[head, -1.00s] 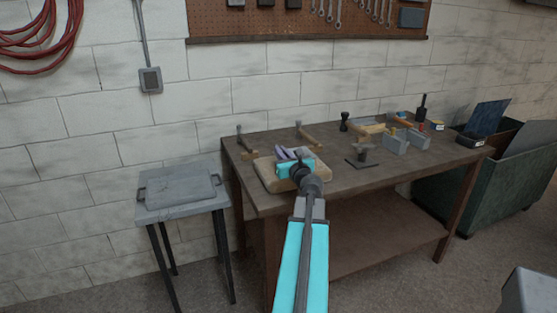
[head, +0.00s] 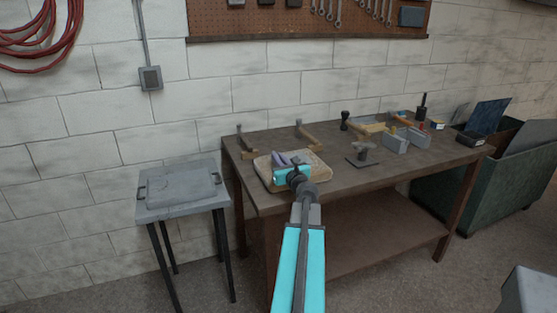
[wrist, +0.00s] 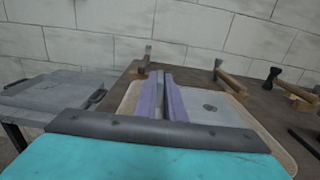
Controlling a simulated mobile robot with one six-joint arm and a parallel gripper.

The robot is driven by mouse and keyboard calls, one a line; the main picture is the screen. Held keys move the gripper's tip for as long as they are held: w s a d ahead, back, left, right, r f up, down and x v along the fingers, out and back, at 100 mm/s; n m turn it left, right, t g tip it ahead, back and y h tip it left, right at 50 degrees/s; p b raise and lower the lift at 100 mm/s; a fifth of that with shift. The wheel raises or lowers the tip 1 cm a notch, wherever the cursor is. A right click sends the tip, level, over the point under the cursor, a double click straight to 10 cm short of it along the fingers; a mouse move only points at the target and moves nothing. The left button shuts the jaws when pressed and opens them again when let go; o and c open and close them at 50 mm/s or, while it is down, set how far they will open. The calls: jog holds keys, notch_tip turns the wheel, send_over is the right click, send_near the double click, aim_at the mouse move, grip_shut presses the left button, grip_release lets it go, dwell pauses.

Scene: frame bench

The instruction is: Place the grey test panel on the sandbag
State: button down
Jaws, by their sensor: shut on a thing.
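My gripper (head: 287,160), teal with purple fingers, is over the tan sandbag (head: 263,174) at the left end of the workbench. In the wrist view its fingers (wrist: 160,78) are shut on a narrow grey part between them. The flat grey test panel (wrist: 208,108), with a dark round spot, shows right of the fingers and lies level over the sandbag (wrist: 270,138). The tan border of the bag shows around it. Whether the panel's underside fully touches the bag is hidden.
A small grey table (head: 180,211) with a handled grey slab (head: 180,185) stands left of the workbench (head: 350,188). A black-based tool (head: 362,159) and several blocks (head: 396,144) are to the right.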

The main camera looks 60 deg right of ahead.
jog(key=shift+f, duration=0.1)
jog(key=c, duration=1.8)
grip_release()
jog(key=shift+c, duration=0.2)
